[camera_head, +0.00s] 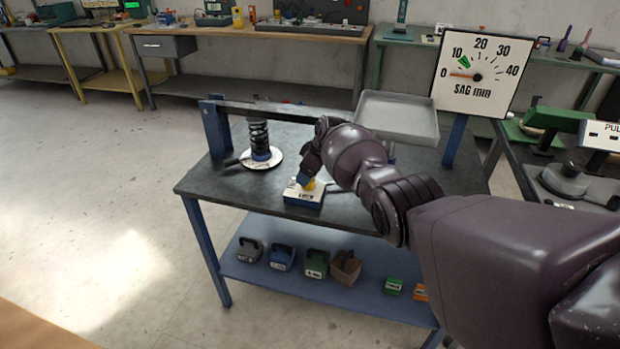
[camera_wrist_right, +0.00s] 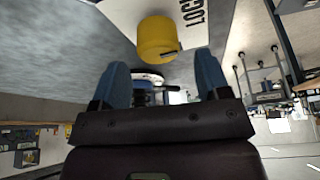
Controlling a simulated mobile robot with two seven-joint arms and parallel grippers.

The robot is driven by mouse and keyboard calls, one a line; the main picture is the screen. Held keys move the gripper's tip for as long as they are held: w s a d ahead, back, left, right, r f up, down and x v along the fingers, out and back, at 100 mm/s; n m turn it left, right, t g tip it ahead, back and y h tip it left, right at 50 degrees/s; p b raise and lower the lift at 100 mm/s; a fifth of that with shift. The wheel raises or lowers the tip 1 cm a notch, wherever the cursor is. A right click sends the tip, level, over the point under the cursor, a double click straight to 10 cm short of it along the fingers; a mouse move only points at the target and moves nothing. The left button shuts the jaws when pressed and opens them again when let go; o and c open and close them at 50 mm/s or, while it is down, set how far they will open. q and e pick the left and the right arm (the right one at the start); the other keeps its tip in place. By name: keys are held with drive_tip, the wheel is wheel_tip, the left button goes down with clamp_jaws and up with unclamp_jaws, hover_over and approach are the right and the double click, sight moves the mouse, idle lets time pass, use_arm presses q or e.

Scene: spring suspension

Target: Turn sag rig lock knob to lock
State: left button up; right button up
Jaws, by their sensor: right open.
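The yellow lock knob (camera_head: 310,184) sits on a small white and blue box (camera_head: 302,196) near the front of the dark rig table (camera_head: 235,183). In the right wrist view the knob (camera_wrist_right: 157,38) is a yellow cylinder with a dark mark on its side. It stands on a white plate with lettering, partly cut off by the picture's edge. My right gripper (camera_head: 304,176) is at the box, partly hidden by its own wrist. In the wrist view its blue fingers (camera_wrist_right: 161,70) are apart, with the knob beyond the tips and roughly between them. My left gripper is not in view.
A black coil spring (camera_head: 258,135) stands on a white disc to the left. A grey tray (camera_head: 398,117) is at the back right. A sag dial (camera_head: 480,85) stands behind it, red needle near 0. Several weights (camera_head: 281,258) sit on the lower shelf.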

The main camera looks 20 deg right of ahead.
use_arm(q)
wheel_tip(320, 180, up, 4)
drive_tip(key=p, duration=0.3)
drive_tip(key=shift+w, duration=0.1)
use_arm(e)
wheel_tip(320, 180, up, 17)
